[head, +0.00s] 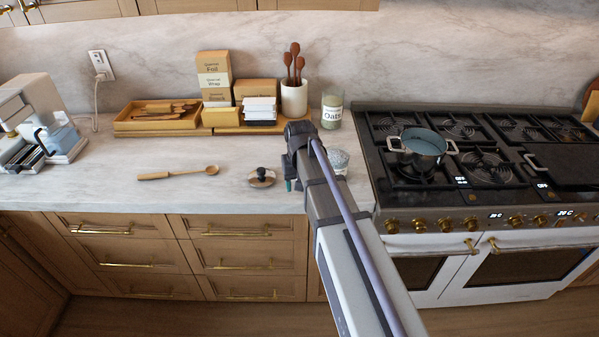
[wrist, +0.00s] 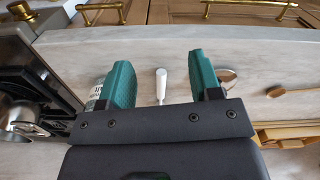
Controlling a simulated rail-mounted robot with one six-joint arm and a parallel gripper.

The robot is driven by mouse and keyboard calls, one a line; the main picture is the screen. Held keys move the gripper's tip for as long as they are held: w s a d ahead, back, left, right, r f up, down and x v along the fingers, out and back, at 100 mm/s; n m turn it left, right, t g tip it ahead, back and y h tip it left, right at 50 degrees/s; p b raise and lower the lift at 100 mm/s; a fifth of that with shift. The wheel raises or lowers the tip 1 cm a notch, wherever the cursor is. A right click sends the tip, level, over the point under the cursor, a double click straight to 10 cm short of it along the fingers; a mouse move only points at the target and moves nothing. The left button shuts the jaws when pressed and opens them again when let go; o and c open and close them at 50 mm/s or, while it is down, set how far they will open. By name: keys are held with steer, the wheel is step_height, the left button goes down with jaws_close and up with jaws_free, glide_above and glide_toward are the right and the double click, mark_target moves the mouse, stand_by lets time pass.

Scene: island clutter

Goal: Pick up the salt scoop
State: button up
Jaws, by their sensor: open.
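A small item with a white handle, which looks like the salt scoop (wrist: 161,86), lies on the marble counter in the wrist view. My gripper (wrist: 160,70) is open, with one green finger on each side of the scoop and clear gaps to both. In the head view my gripper (head: 292,183) is over the counter, mostly hidden by my arm. The scoop cannot be made out in that view.
A lid with a black knob (head: 262,178) and a wooden spoon (head: 178,173) lie left of my gripper. A glass jar (head: 338,160) stands close on its right, before the stove (head: 480,165) with a pot (head: 422,144). Boxes and an oats jar (head: 332,108) stand behind.

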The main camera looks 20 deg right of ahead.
steer(key=w+d+m, duration=0.1)
steer(key=w+d, duration=0.2)
steer(key=w, duration=0.5)
steer(key=w+d+m, duration=0.1)
steer(key=w+d, duration=0.1)
steer(key=w, duration=0.5)
steer(key=f+b, duration=1.1)
steer(key=shift+s+d, duration=0.1)
steer(key=shift+s, duration=0.1)
steer(key=shift+r, duration=0.2)
jaws_close()
